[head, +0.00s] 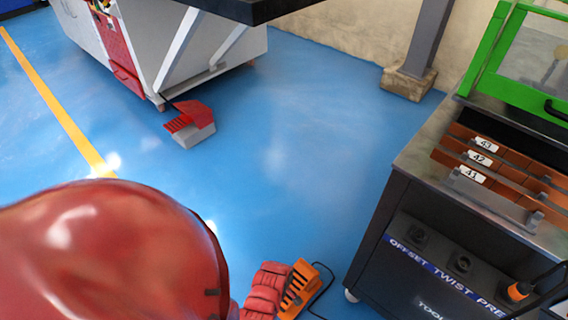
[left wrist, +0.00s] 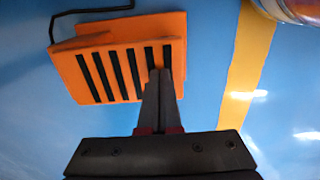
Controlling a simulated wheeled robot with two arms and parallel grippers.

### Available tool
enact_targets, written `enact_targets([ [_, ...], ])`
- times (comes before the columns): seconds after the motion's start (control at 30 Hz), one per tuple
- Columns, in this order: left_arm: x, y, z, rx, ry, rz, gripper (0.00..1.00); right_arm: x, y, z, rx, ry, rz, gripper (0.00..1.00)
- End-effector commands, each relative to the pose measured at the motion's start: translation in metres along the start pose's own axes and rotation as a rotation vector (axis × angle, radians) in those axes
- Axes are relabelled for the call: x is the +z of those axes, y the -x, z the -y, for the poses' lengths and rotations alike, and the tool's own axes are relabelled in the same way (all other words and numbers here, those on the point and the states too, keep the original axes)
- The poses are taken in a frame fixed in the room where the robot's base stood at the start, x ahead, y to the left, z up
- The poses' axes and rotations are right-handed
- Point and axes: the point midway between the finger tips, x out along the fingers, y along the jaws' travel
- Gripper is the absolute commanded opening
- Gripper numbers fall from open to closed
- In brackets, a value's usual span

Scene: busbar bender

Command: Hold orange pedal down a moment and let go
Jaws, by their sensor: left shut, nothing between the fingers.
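The orange pedal (head: 300,287) lies on the blue floor at the bottom middle of the head view, partly hidden by my red left arm. In the left wrist view the orange pedal (left wrist: 88,38) shows its tread with several black slots. My left gripper (left wrist: 160,72) is shut and empty, with its fingertips over the right part of the tread. I cannot tell whether the tips touch the tread or how far it is pressed. My right gripper is in neither view.
A red and grey pedal (head: 193,125) lies by the grey machine (head: 170,45). A dark tool cart (head: 385,235) stands close to the right of the orange pedal. A black cable (head: 325,285) runs from the pedal. Open floor lies between machine and cart.

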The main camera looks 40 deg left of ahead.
Motion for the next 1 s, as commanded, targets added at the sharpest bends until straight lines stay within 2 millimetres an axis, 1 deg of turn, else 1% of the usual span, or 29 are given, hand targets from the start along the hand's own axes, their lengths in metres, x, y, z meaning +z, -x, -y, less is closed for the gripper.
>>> enact_targets([
  [0.03,0.0005,-0.0038,0.0031,0.017,0.002,0.001,0.00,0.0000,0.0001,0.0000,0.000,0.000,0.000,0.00],
  [0.2,0.0002,-0.0083,0.0040,0.050,0.001,-0.002,0.00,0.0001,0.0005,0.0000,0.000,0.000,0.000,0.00],
  [1.0,0.0000,-0.0112,0.0064,0.044,0.000,-0.003,0.00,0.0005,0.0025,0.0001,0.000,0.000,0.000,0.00],
])
